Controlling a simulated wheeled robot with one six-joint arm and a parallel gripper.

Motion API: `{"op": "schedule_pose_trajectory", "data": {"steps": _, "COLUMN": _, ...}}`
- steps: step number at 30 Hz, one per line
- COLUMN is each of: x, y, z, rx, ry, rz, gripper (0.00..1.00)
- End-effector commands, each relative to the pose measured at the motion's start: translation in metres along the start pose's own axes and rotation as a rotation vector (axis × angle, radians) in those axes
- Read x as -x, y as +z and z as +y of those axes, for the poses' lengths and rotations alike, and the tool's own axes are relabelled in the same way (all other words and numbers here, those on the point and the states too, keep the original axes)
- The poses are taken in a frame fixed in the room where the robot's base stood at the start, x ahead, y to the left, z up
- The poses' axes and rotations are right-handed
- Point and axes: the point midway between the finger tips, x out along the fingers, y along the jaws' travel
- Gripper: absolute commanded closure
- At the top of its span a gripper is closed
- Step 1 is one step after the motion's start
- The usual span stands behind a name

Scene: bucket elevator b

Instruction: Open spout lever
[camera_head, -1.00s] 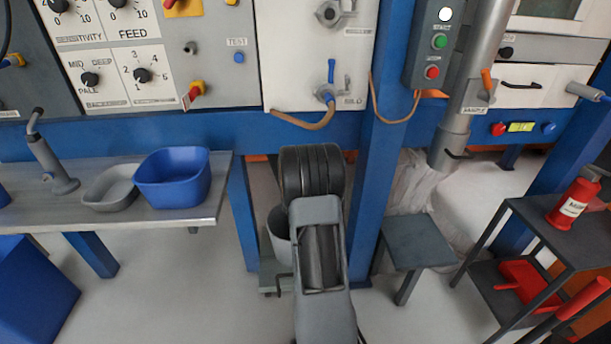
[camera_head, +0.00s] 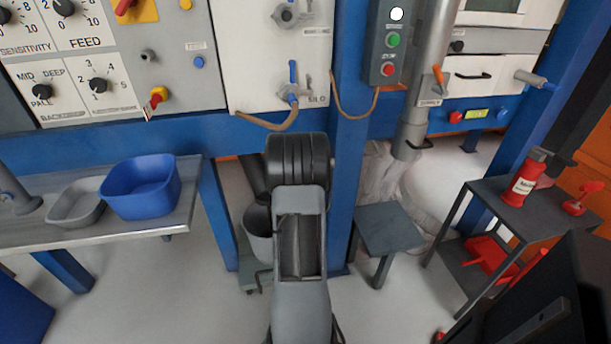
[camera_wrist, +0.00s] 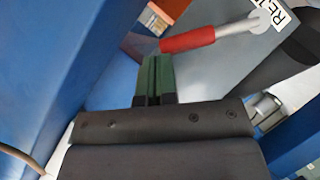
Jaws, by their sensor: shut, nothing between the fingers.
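In the wrist view a lever with a red grip (camera_wrist: 187,40) and a grey metal shaft runs to a round pivot at the upper right, beside a white label starting "RE". No label reads "spout" that I can make out. The green fingertips of my gripper (camera_wrist: 153,75) are shut and empty, close by the left end of the red grip; I cannot tell whether they touch it. In the head view my arm hides the gripper and this lever. Another lever, orange-handled (camera_head: 437,76), sits on the grey vertical pipe (camera_head: 415,120) at the right.
A blue post (camera_head: 345,150) stands just right of my arm. A bench with a blue bin (camera_head: 140,187) is at the left. A grey stool (camera_head: 386,230) and a dark cart (camera_head: 488,205) with a red bottle (camera_head: 523,178) stand at the right. A bucket (camera_head: 258,228) is behind my arm.

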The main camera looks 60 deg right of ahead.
Motion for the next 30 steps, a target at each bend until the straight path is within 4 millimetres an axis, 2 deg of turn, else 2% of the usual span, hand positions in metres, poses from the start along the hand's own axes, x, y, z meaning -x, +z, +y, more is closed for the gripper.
{"op": "schedule_pose_trajectory", "data": {"steps": 20, "x": 0.0, "y": 0.0, "z": 0.005, "rx": -0.001, "ry": 0.006, "rz": -0.001, "gripper": 1.0}}
{"op": "schedule_pose_trajectory", "data": {"steps": 23, "x": 0.007, "y": -0.006, "z": 0.007, "rx": -0.001, "ry": 0.005, "rz": -0.001, "gripper": 1.0}}
{"op": "schedule_pose_trajectory", "data": {"steps": 29, "x": 0.033, "y": -0.029, "z": 0.015, "rx": -0.001, "ry": 0.004, "rz": -0.002, "gripper": 1.0}}
{"op": "schedule_pose_trajectory", "data": {"steps": 30, "x": 0.04, "y": -0.024, "z": 0.011, "rx": -0.001, "ry": 0.004, "rz": -0.003, "gripper": 1.0}}
